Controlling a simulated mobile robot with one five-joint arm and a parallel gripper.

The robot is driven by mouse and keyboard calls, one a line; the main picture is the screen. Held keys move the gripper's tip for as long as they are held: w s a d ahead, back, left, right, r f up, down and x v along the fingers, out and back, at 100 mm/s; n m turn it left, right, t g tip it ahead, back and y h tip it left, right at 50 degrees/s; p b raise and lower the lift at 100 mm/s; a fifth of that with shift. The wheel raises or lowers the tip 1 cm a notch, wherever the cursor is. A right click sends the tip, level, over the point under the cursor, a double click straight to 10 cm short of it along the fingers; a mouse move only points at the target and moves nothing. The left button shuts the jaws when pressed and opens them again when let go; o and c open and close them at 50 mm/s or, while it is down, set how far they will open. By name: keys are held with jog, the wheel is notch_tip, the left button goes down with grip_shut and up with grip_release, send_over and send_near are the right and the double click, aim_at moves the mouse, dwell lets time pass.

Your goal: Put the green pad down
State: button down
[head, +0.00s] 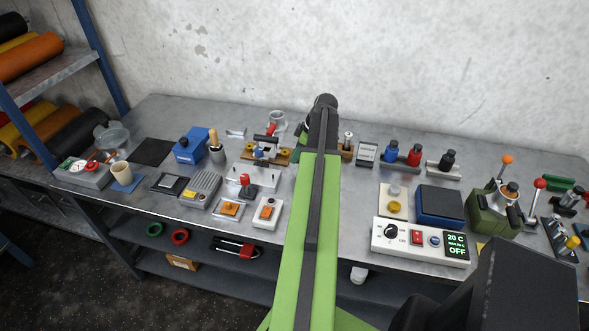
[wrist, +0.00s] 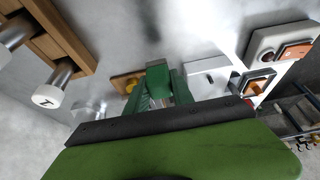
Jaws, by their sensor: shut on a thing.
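A dark green piece, which I take for the green pad (wrist: 158,80), shows in the wrist view just beyond the black front edge of my gripper (wrist: 162,104). My gripper is shut on it, but the fingertips are hard to make out. In the head view a small part of the dark green pad (head: 301,142) shows left of my arm's dark end, over the bench. My arm hides most of the gripper there. I cannot tell whether the pad touches anything below it.
A wooden stand with brass parts (head: 281,157) is close left of my arm on the grey bench (head: 345,190). A white lever box (head: 246,181) and two orange-switch boxes (head: 231,209) stand nearer. A white control panel (head: 420,242) stands right. Bare bench shows between them.

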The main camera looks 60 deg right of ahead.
aim_at(294, 169)
jog(key=shift+w+d+f, duration=0.1)
jog(key=shift+w+f, duration=0.25)
jog(key=shift+w, duration=0.25)
notch_tip(294, 169, down, 4)
jog(key=b, duration=0.4)
jog(key=shift+f, duration=0.2)
jog(key=c, duration=1.1)
grip_release()
jog(key=shift+r, duration=0.15)
jog(key=shift+r, duration=0.35)
jog(key=p+v, duration=1.1)
jog(key=shift+s+r, duration=0.2)
jog(key=shift+r, duration=0.05)
